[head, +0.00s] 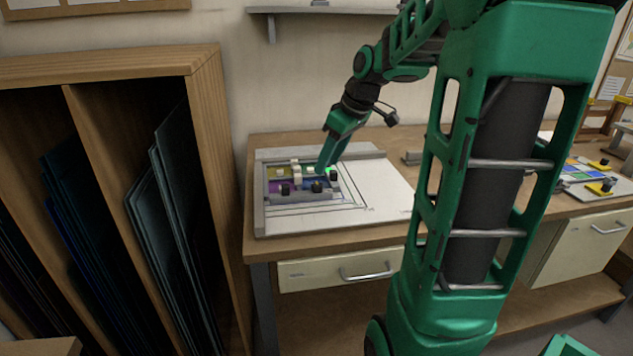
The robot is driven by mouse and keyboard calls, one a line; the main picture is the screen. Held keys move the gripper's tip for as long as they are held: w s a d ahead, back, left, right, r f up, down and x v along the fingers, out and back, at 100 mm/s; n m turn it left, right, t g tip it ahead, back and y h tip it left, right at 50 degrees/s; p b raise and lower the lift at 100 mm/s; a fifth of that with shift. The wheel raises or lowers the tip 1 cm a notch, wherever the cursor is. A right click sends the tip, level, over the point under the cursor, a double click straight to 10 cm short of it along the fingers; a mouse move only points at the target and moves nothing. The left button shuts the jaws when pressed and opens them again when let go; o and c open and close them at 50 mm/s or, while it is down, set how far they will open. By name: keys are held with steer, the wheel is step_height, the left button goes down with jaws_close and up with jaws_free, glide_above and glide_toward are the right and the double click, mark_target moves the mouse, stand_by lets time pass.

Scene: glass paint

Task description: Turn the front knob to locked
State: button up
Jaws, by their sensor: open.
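A small jig with coloured glass panes (262,186) lies on a white board on the workbench. Several small dark knobs and cream blocks stand on it. Two dark knobs are along its near side, a left one (285,190) and a right one (317,187). A third dark knob (334,176) stands at its right edge. I cannot tell which setting any knob is at. My green gripper (322,166) is open and points down at the jig's right rear part, behind the near right knob. Its fingertips are too small to tell whether they touch anything.
A wooden rack (205,85) with upright glass sheets stands left of the workbench (400,233). A wall shelf (330,11) hangs above. Another coloured panel (585,176) with yellow clamps lies on the right. The white board (385,187) right of the jig is clear.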

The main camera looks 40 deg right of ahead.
mark_target(317, 184)
steer(key=x, duration=0.8)
steer(key=shift+s, duration=0.1)
steer(key=c, duration=1)
